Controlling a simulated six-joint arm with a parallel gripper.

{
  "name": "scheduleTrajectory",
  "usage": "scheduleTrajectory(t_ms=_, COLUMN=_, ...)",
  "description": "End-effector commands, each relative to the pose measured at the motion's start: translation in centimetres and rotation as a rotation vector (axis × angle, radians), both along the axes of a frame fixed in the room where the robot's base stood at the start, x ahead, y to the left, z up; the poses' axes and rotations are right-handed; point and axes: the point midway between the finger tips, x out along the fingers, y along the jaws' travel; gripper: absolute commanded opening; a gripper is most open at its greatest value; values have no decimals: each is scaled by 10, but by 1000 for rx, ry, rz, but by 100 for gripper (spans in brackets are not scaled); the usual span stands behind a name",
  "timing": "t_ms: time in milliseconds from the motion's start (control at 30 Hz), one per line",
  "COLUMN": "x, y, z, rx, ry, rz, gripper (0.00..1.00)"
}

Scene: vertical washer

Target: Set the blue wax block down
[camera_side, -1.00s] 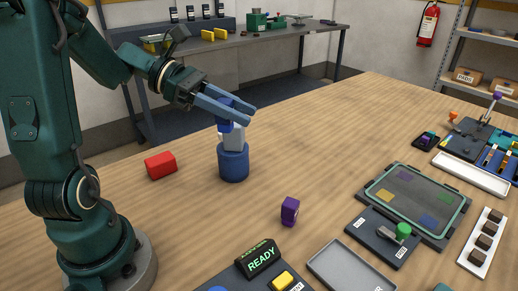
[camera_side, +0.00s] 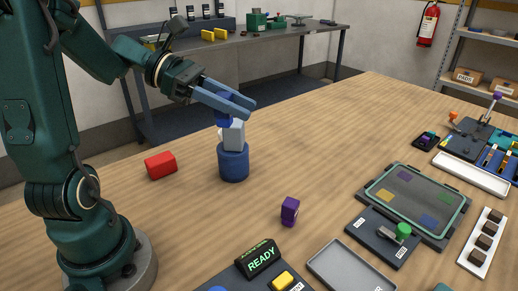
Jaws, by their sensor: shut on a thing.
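My gripper (camera_side: 248,107) is shut on the blue wax block (camera_side: 223,121), which shows below and between its long blue-grey fingers. The block is beside or behind a light grey block (camera_side: 235,134) that stands on top of a blue cylinder (camera_side: 233,165). I cannot tell whether the blue block touches the grey block or the cylinder.
A red block (camera_side: 160,165) lies to the left of the cylinder. A purple block (camera_side: 290,211) stands to its lower right. A framed tray (camera_side: 451,229) and a dark panel with a green knob (camera_side: 403,231) occupy the right. Wood around the cylinder is mostly clear.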

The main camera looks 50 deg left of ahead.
Motion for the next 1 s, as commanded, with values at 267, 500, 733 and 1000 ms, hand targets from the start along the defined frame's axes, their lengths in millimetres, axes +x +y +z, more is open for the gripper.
scheduleTrajectory(t_ms=267, x=9, y=16, z=30, rx=7, ry=0, rz=65, gripper=0)
scheduleTrajectory(t_ms=500, x=33, y=68, z=29, rx=20, ry=-3, rz=274, gripper=0)
scheduleTrajectory(t_ms=733, x=50, y=149, z=29, rx=23, ry=-1, rz=571, gripper=0)
scheduleTrajectory(t_ms=1000, x=50, y=220, z=30, rx=8, ry=1, rz=825, gripper=0)
